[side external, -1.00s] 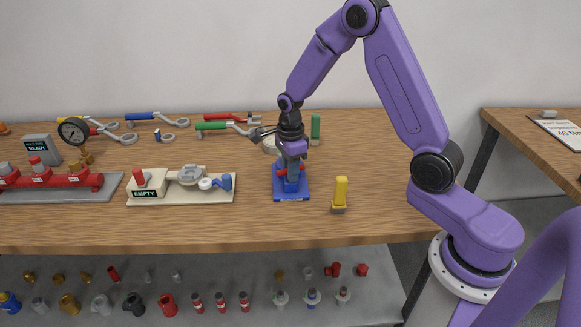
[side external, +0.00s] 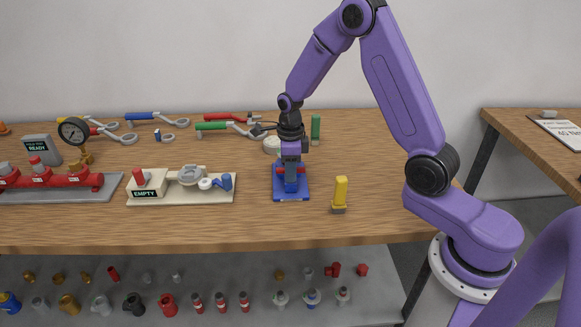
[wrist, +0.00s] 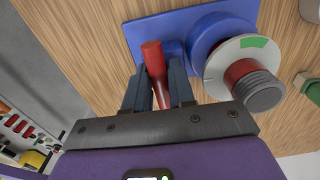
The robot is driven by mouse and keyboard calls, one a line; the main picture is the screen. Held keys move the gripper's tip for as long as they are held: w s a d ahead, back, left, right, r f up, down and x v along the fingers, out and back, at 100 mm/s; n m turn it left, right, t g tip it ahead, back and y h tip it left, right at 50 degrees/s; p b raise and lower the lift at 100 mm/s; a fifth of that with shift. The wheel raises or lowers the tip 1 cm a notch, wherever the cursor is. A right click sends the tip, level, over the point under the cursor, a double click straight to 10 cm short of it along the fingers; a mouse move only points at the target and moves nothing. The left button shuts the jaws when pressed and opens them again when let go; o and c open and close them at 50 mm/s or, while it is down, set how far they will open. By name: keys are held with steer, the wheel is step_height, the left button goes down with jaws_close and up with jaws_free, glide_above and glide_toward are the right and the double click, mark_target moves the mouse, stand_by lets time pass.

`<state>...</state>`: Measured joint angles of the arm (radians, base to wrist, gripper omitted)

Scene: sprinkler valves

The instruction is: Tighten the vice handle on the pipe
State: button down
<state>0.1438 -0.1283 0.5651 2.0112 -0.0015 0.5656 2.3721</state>
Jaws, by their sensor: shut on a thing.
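The blue vice (side external: 291,190) stands on the table under my gripper (side external: 291,161). In the wrist view its blue base (wrist: 150,32) lies flat on the wood. The red vice handle (wrist: 153,58) sits between my two fingers (wrist: 160,88), which are shut on it. Beside it, a red pipe with a grey threaded end (wrist: 258,88) sticks up through a pale ring with a green mark (wrist: 235,58) on the vice's round blue body. My gripper partly hides the vice in the side view.
A yellow-handled tool (side external: 340,193) stands right of the vice and a green one (side external: 315,128) behind it. The "EMPTY" board (side external: 181,200) is to the left. Wrenches (side external: 226,127) lie at the back. Wood in front of the vice is clear.

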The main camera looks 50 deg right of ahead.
steer(key=c, duration=0.9)
jaws_free()
steer(key=shift+o, duration=0.2)
steer(key=shift+r, duration=0.1)
steer(key=shift+r, duration=2.9)
